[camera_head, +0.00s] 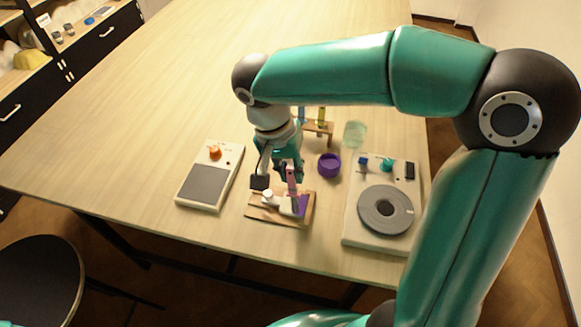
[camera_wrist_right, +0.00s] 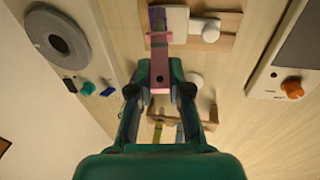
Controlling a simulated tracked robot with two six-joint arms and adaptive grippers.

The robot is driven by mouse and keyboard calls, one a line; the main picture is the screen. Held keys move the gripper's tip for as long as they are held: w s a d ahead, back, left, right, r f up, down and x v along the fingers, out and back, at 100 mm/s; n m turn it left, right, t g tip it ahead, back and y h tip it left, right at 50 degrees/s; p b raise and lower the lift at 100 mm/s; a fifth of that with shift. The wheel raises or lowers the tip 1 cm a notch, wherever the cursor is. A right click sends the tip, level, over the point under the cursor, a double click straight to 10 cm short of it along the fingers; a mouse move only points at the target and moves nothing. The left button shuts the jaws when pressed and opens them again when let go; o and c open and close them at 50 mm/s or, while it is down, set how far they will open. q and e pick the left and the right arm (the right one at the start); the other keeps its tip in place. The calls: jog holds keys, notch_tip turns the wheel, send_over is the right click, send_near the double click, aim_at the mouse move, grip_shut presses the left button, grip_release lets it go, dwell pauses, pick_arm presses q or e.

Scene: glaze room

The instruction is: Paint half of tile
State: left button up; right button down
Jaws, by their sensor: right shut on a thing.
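My right gripper (camera_head: 279,177) is shut on a pink brush (camera_wrist_right: 160,66), which points down at the tile. The brush's purple bristles (camera_wrist_right: 157,18) are over or on the white tile (camera_wrist_right: 178,20); contact cannot be told. The tile lies on a wooden board (camera_head: 262,214) near the table's front edge. A purple area (camera_head: 303,205) shows at the tile's right side in the head view; the gripper and brush hide part of the tile. A purple cup (camera_head: 329,164) stands behind and right of the board. My left gripper is out of view.
A grey-topped device (camera_head: 207,186) with an orange knob is left of the board. A device with a round grey disc (camera_head: 386,211) is at right. A wooden rack (camera_head: 317,127) and a clear jar (camera_head: 354,134) stand behind. The table's left and far areas are clear.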

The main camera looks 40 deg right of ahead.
dwell(0.3)
jog(key=shift+f+b, duration=0.5)
jog(key=shift+f, duration=0.15)
dwell(0.4)
jog(key=shift+w+d, duration=0.1)
jog(key=shift+w+d, duration=0.9)
jog(key=shift+d, duration=1.4)
jog(key=shift+s+a+b, duration=0.45)
jog(key=shift+s+a, duration=0.35)
jog(key=shift+a, duration=0.2)
jog(key=shift+s+a+b, duration=0.4)
jog(key=shift+s+a, duration=0.4)
jog(key=shift+a, duration=0.15)
